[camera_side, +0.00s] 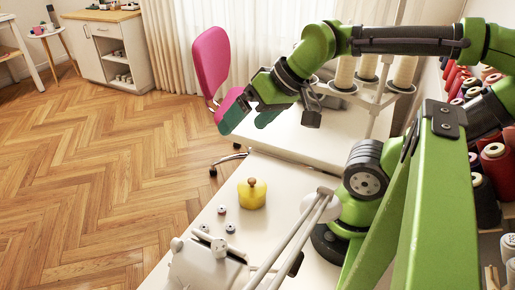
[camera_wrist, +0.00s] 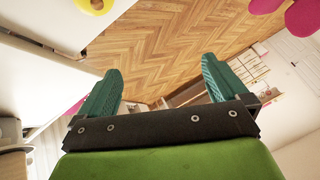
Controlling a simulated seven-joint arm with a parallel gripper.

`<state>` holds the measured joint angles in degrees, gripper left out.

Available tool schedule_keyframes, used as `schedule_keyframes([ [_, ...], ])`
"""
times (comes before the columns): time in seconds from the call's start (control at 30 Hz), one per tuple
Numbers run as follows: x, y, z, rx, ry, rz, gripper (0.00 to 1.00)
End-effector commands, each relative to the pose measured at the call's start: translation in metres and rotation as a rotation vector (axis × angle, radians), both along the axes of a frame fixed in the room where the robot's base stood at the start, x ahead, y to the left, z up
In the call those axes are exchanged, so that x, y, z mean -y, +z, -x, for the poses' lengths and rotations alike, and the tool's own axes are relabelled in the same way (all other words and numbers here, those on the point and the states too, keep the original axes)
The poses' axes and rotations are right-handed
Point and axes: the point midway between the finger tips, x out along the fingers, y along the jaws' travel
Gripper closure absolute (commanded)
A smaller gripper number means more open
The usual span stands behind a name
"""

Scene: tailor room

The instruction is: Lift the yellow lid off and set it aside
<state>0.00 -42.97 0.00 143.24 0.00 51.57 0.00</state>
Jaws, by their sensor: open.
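A yellow pot with a yellow lid (camera_side: 252,187) and a brown knob stands upright on the white table (camera_side: 285,178). The lid sits on the pot; the seam between them is hard to make out. A yellow piece of it (camera_wrist: 92,6) shows cut off at the top left of the wrist view. My gripper (camera_side: 250,117) is up in the air, well above the table and apart from the pot. Its two green fingers (camera_wrist: 160,84) are spread wide in the wrist view, with nothing between them.
Several small spools (camera_side: 230,227) lie in front of the pot. A white sewing machine (camera_side: 205,262) is at the table's front. A rack with cream thread cones (camera_side: 345,72) stands behind, and a pink chair (camera_side: 211,62) beyond. Bare tabletop lies right of the pot.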

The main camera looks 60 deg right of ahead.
Motion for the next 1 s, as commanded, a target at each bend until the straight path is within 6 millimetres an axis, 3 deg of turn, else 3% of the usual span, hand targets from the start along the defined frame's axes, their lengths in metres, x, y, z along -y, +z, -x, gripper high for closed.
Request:
schedule_keyframes([
  [0.2,0.000,-0.005,-0.001,-0.021,0.000,0.000,0.00],
  [0.33,0.004,-0.015,-0.012,-0.112,0.031,0.041,0.00],
  [0.53,0.024,-0.035,-0.022,-0.395,0.367,0.271,0.00],
  [0.7,0.036,-0.032,-0.017,-0.520,0.623,0.379,0.00],
  [0.87,0.037,-0.034,-0.011,-0.538,0.717,0.401,0.00],
  [1.0,0.037,-0.056,-0.010,-0.539,0.726,0.401,0.00],
])
